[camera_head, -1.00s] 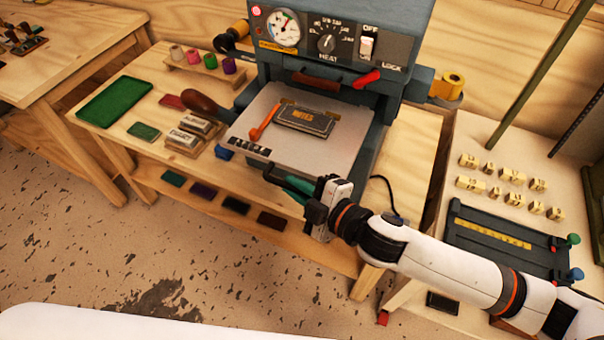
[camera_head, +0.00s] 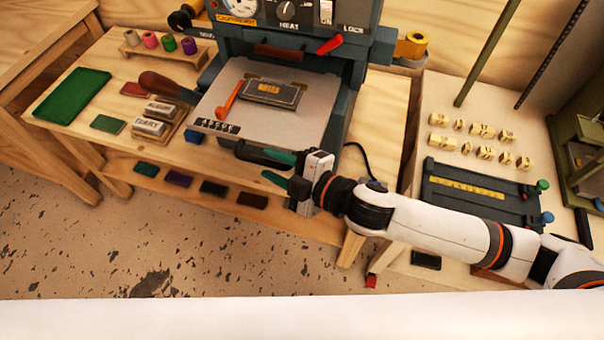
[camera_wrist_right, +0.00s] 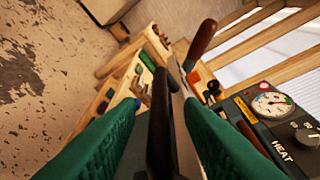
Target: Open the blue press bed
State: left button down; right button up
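The blue-grey press (camera_head: 350,75) stands on the wooden bench. Its bed (camera_head: 216,115), with a pale top plate, sticks out of the front, and a dark notebook (camera_head: 272,92) and an orange strip lie on it. A dark bar handle (camera_head: 262,155) runs along the bed's front edge. My right gripper (camera_head: 275,167) is open at this handle, its green fingers spread. In the right wrist view the handle (camera_wrist_right: 162,115) stands between the two fingers (camera_wrist_right: 160,130), with gaps on both sides. My left gripper is not in view.
Left of the bed are stamp blocks (camera_head: 150,128), a wooden-handled tool (camera_head: 168,86) and a green tray (camera_head: 72,95). A lower shelf holds coloured pads. On the right, a side table holds small blocks and a dark tray (camera_head: 470,182). Open floor lies in front.

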jog(key=b+v, duration=0.2)
jog(key=v, duration=0.8)
jog(key=shift+d+b, duration=0.15)
jog(key=shift+b, duration=0.25)
jog(key=shift+s+f, duration=0.1)
